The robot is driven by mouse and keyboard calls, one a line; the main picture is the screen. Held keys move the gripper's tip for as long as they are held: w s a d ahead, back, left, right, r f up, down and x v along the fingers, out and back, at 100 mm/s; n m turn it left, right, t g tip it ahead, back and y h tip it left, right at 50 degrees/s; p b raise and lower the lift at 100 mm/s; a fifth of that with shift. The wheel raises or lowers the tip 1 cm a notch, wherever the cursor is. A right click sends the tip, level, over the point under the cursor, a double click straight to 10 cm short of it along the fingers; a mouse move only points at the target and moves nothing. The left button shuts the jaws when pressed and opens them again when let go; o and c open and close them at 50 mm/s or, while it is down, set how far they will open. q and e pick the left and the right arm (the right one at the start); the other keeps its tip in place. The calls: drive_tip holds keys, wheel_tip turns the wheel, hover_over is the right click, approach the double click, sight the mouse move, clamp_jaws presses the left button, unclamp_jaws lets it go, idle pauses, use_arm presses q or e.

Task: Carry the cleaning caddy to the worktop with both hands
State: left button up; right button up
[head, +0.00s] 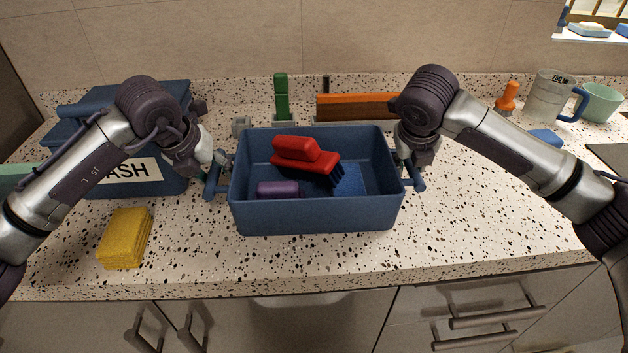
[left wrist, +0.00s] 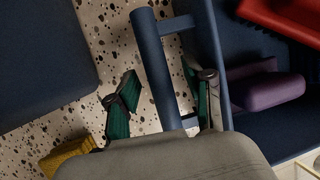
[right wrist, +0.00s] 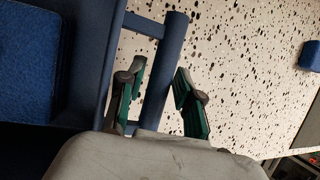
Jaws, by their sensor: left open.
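The cleaning caddy (head: 315,218) is an open blue bin with a bar handle at each end. It stands level on the speckled worktop (head: 300,262), holding a red brush (head: 305,155), a purple block (head: 278,189) and a blue pad (head: 350,180). My left gripper (head: 214,172) is open at the left handle; in the left wrist view its fingers (left wrist: 165,105) stand on either side of the handle bar (left wrist: 155,70). My right gripper (head: 408,170) is at the right handle, with fingers (right wrist: 160,100) on both sides of its bar (right wrist: 165,65); whether they grip it is unclear.
A blue bin lettered "ASH" (head: 140,178) stands left of the caddy, with yellow sponges (head: 125,238) in front. A green-handled item (head: 281,98) and an orange-brown board (head: 355,107) are behind. A jug (head: 546,96) and green bowl (head: 600,102) stand far right.

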use_arm(q)
drive_tip(key=shift+f, duration=0.1)
drive_tip(key=shift+c, duration=0.4)
use_arm(e)
drive_tip(key=shift+f, duration=0.1)
drive_tip(key=shift+c, duration=0.3)
use_arm(q)
drive_tip(key=c, duration=0.5)
use_arm(e)
drive_tip(key=c, duration=0.6)
use_arm(q)
clamp_jaws()
use_arm(e)
clamp_jaws()
use_arm(q)
drive_tip(key=shift+w, duration=0.1)
